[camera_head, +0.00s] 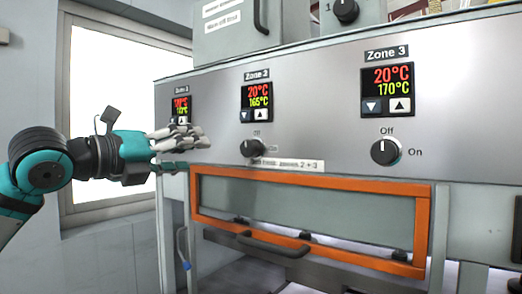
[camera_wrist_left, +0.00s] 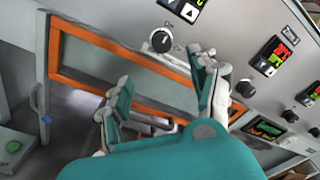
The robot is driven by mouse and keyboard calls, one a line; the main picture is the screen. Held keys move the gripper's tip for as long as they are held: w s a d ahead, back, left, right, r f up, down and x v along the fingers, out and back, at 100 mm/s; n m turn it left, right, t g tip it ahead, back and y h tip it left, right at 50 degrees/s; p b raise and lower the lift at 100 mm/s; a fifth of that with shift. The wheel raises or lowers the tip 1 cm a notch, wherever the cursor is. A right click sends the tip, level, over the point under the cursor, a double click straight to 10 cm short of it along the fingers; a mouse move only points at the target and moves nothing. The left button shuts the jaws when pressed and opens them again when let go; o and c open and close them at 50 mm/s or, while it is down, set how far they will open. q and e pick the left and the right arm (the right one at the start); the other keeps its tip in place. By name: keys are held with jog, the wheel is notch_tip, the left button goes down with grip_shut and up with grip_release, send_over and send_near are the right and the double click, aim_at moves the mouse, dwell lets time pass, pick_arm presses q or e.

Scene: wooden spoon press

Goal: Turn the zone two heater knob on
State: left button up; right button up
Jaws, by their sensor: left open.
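The zone two heater knob (camera_head: 252,147) is a black dial on the grey metal panel, below a display reading 20°C and 165°C. An Off mark sits above it. I cannot tell its pointer's setting surely. My left gripper (camera_head: 192,140) is open and empty, left of this knob and apart from it in the head view. In the left wrist view the fingers of the left gripper (camera_wrist_left: 166,78) are spread, and the knob (camera_wrist_left: 161,40) shows beyond the gap between their tips. My right gripper is not in view.
The zone 3 knob (camera_head: 385,151) is farther right, under its own display (camera_head: 387,89). An orange-framed window (camera_head: 310,180) with a dark handle (camera_head: 272,245) lies below the knobs. A grey box (camera_head: 238,30) stands on top. A bright window (camera_head: 110,80) is at left.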

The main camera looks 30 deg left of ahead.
pick_arm(q)
jog(key=r+p, duration=0.1)
jog(key=p, duration=0.1)
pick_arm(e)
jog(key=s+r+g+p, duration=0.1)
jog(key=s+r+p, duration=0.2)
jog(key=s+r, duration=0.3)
pick_arm(q)
jog(key=p, duration=0.2)
send_near(246, 149)
jog(key=w, duration=0.4)
jog(key=w+p, duration=0.1)
jog(key=w, duration=0.1)
jog(key=w+d+p, duration=0.1)
jog(key=shift+w+r, duration=0.25)
jog(key=shift+r, duration=0.05)
jog(key=shift+w+d+f+p, duration=0.15)
jog(key=shift+w+p, duration=0.25)
jog(key=shift+w, duration=0.85)
jog(key=shift+f, duration=0.1)
jog(key=c, duration=1.2)
jog(key=shift+o, duration=0.2)
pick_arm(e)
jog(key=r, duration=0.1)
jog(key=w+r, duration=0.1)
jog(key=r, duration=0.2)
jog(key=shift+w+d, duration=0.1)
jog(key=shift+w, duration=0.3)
